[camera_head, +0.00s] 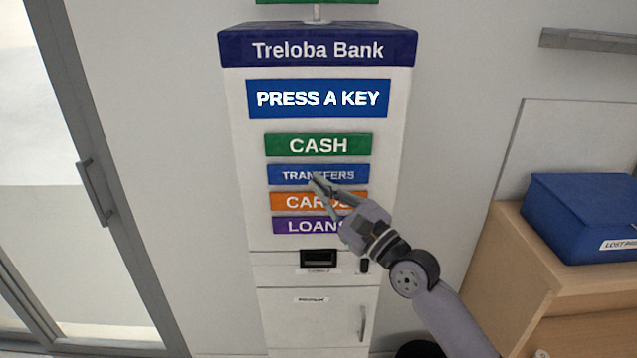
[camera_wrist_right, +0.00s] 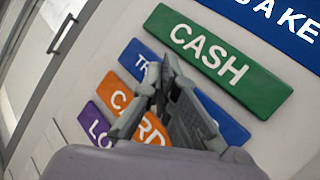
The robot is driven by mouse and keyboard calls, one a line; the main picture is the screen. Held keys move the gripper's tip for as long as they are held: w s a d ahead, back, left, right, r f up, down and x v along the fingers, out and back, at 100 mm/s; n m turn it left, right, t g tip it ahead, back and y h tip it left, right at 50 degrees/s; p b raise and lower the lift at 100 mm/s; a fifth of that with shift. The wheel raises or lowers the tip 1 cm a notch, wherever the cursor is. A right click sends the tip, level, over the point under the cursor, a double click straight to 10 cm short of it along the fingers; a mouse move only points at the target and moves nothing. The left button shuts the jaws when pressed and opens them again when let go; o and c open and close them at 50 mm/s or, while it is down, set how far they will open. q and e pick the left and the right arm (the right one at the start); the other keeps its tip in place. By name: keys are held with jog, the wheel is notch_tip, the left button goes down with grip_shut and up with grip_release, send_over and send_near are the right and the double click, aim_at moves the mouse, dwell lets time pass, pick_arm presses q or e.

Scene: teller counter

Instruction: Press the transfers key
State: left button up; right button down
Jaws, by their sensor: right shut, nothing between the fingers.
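The blue transfers key (camera_head: 290,174) is the second of the keys on the white Treloba Bank kiosk (camera_head: 398,130), between the green cash key (camera_head: 280,146) and the orange cards key (camera_head: 280,202). My right gripper (camera_head: 317,179) is shut and empty, its tips in front of the middle of the transfers key and covering some of its letters. I cannot tell whether they touch it. In the right wrist view the gripper (camera_wrist_right: 166,72) hides the middle of the transfers key (camera_wrist_right: 222,122). My left gripper is not in view.
The purple loans key (camera_head: 290,226) is lowest. A "PRESS A KEY" sign (camera_head: 318,99) is above the keys, and a slot (camera_head: 318,258) below them. A glass door (camera_head: 40,190) is at left. A blue box (camera_head: 580,215) sits on a wooden cabinet (camera_head: 500,260) at right.

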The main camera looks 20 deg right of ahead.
aim_at(308, 167)
jog(key=shift+w+d, duration=0.2)
jog(key=shift+w, duration=0.45)
jog(key=shift+r, duration=0.1)
dwell(0.9)
jog(key=shift+w+d, duration=0.1)
jog(key=shift+w, duration=0.3)
jog(key=shift+w+d+b, duration=0.15)
jog(key=shift+w+b, duration=0.3)
dwell(0.7)
jog(key=shift+s+p, duration=0.5)
jog(key=shift+p, duration=0.05)
jog(key=shift+s+a, duration=0.25)
jog(key=shift+s, duration=0.15)
